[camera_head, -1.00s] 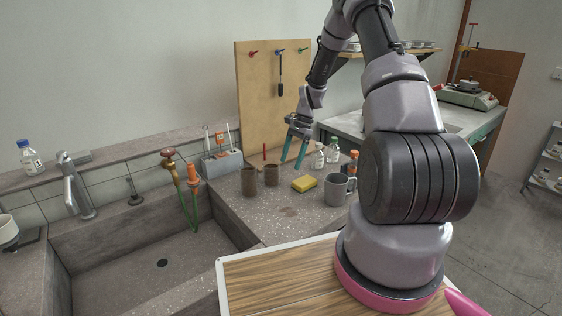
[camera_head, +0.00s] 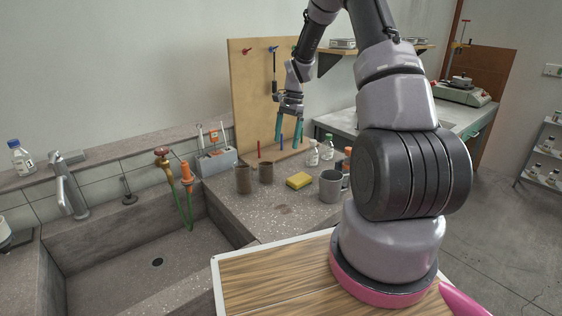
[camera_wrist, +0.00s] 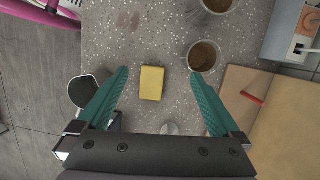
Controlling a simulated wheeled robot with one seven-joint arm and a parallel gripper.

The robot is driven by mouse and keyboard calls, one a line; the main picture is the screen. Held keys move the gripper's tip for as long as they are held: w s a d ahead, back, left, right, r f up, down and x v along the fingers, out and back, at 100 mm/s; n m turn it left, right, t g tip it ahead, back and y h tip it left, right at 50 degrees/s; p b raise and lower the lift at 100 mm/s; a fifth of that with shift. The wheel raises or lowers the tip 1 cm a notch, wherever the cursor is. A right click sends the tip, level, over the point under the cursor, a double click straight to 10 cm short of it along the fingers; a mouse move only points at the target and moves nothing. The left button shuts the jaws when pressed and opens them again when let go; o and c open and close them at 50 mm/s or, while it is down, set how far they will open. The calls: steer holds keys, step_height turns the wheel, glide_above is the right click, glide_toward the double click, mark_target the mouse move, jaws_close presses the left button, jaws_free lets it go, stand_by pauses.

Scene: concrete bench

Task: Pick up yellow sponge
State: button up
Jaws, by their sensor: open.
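The yellow sponge (camera_head: 299,180) lies flat on the speckled concrete bench (camera_head: 240,212), between the brown cups and the grey mug. My gripper (camera_head: 289,140) hangs above and behind the sponge in the head view, with its teal fingers pointing down, open and empty. In the wrist view the sponge (camera_wrist: 152,83) shows whole, between and beyond the spread fingers of my gripper (camera_wrist: 158,82). The gripper is clear of the sponge, at a height above the bench.
Two brown cups (camera_head: 243,179) stand left of the sponge and a grey mug (camera_head: 330,187) stands to its right. Small bottles (camera_head: 313,153) stand behind. A pegboard (camera_head: 255,105) rises at the back. The sink (camera_head: 150,245) opens at left.

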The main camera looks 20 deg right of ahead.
mark_target(285, 188)
steer(key=f, duration=0.3)
steer(key=f+t+h, duration=0.1)
steer(key=f, duration=0.3)
steer(key=s+f+h, duration=0.1)
steer(key=f, duration=0.3)
steer(key=shift+a+f+t, duration=0.15)
steer(key=shift+a+t, duration=0.25)
steer(key=f, duration=0.4)
steer(key=shift+d+f, duration=0.2)
steer(key=shift+f, duration=0.2)
steer(key=shift+w+f, duration=0.1)
steer(key=shift+f, duration=0.45)
jaws_close()
steer(key=shift+s+d, duration=0.25)
steer(key=shift+s, duration=0.15)
steer(key=shift+w+a, duration=0.3)
steer(key=shift+w, duration=0.1)
